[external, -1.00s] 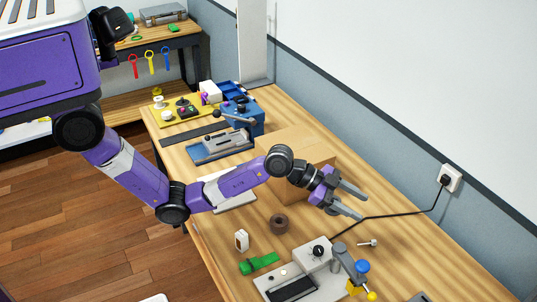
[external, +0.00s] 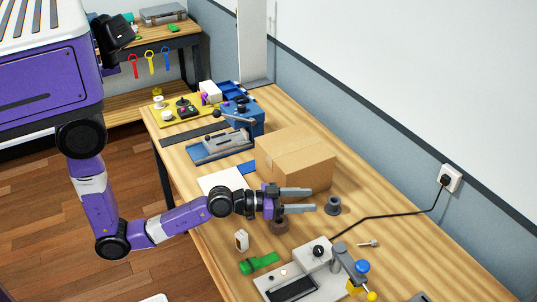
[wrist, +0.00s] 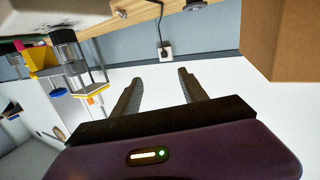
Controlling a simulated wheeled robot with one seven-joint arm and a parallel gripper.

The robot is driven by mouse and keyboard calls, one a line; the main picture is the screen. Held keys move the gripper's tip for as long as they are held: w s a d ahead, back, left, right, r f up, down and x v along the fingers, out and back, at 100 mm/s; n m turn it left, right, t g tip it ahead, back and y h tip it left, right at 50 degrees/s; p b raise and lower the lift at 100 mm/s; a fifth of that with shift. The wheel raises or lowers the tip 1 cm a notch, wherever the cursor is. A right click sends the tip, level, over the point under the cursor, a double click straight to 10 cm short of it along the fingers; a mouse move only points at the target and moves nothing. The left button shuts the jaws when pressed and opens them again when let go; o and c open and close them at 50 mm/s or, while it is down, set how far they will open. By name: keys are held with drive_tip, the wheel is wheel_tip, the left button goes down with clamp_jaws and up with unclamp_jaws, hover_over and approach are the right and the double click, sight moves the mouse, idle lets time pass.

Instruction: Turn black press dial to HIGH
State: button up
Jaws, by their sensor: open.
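The black press dial (external: 318,251) is a small round knob on top of the light grey press box (external: 306,262), near the front of the bench in the external view. Its pointer setting is too small to read. My gripper (external: 314,200) is open and empty, fingers pointing right, above the bench and up and left of the dial. In the wrist view my gripper (wrist: 153,85) also shows its two grey fingers spread with nothing between them.
A cardboard box (external: 295,160) stands just behind my gripper. A brown ring (external: 279,227) and a grey spool (external: 333,205) are close by. A press post with a blue knob (external: 362,267) stands right of the dial. A black cord (external: 390,215) runs to the wall outlet (external: 451,178).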

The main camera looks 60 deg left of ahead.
drive_tip(key=s+a+f+n+t+y+b, duration=0.1)
drive_tip(key=s+a+n+y, duration=0.1)
drive_tip(key=s+a, duration=0.4)
drive_tip(key=s+a+f+n+t+y+b, duration=0.1)
drive_tip(key=s+a+n+y+b, duration=0.1)
drive_tip(key=s+a, duration=0.5)
drive_tip(key=shift+s+a+f+n+t+y, duration=0.25)
drive_tip(key=shift+s+y, duration=0.35)
drive_tip(key=shift+s, duration=2.75)
drive_tip(key=w+d+r+m+h, duration=0.3)
drive_tip(key=w+d+r+h, duration=0.15)
drive_tip(key=d, duration=0.35)
drive_tip(key=m+g+h, duration=0.3)
drive_tip(key=m+g, duration=0.1)
approach(317, 249)
wheel_tip(317, 249, up, 9)
drive_tip(key=d, duration=0.3)
drive_tip(key=w+f+y, duration=0.1)
drive_tip(key=w+f, duration=0.1)
drive_tip(key=f, duration=0.1)
drive_tip(key=w+d+f+g, duration=0.1)
drive_tip(key=w+f, duration=0.2)
drive_tip(key=w+f+n+g+y+p, duration=0.1)
drive_tip(key=w+f, duration=0.1)
drive_tip(key=f, duration=0.1)
drive_tip(key=shift+w+d+f+y, duration=0.3)
drive_tip(key=shift+d+f+y, duration=0.05)
